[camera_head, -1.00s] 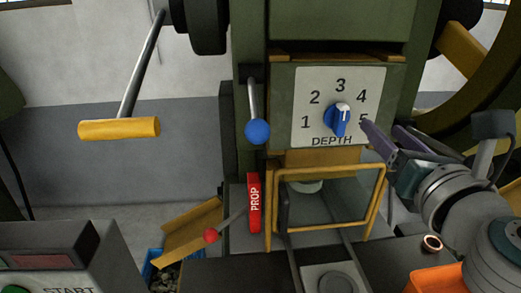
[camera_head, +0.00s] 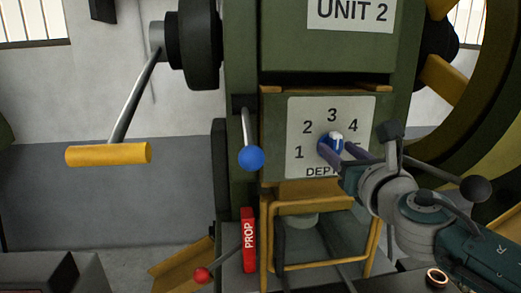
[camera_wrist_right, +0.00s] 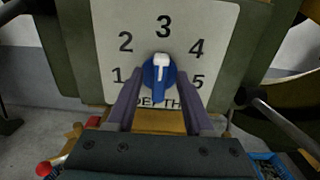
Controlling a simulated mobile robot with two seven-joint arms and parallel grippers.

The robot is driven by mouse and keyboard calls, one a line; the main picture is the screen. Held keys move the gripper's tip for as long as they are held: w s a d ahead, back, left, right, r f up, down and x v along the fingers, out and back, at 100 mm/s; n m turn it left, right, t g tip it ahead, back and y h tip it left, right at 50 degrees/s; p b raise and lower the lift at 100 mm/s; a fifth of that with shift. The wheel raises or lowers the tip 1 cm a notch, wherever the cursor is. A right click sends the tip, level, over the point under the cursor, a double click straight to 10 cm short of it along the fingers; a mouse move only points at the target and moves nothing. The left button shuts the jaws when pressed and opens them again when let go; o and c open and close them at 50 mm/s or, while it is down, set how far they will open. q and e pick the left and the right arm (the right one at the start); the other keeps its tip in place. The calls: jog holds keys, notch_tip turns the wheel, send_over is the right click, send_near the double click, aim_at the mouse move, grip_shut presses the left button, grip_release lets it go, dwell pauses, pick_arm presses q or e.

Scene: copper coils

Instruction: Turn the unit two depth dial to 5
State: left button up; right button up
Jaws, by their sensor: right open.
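The depth dial is a blue knob (camera_head: 335,141) with a white pointer mark, on a white plate (camera_head: 300,112) numbered 1 to 5 under the "UNIT 2" sign. The wrist view shows the knob (camera_wrist_right: 159,80) with its white end up, toward 3. My right gripper (camera_head: 341,151) is at the dial, and its arm comes in from the right. In the wrist view its open fingers (camera_wrist_right: 159,92) stand on either side of the knob, with small gaps visible. The right finger covers part of the 5 in the head view. My left gripper is not in view.
A blue ball lever (camera_head: 251,158) and a red PROP bar (camera_head: 249,240) are left of the dial. A yellow guard frame (camera_head: 266,240) is below it. A yellow-handled crank (camera_head: 108,153) stands out at the left. A large wheel (camera_head: 490,130) is at the right.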

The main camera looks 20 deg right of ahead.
jog(key=shift+c, duration=0.4)
grip_shut()
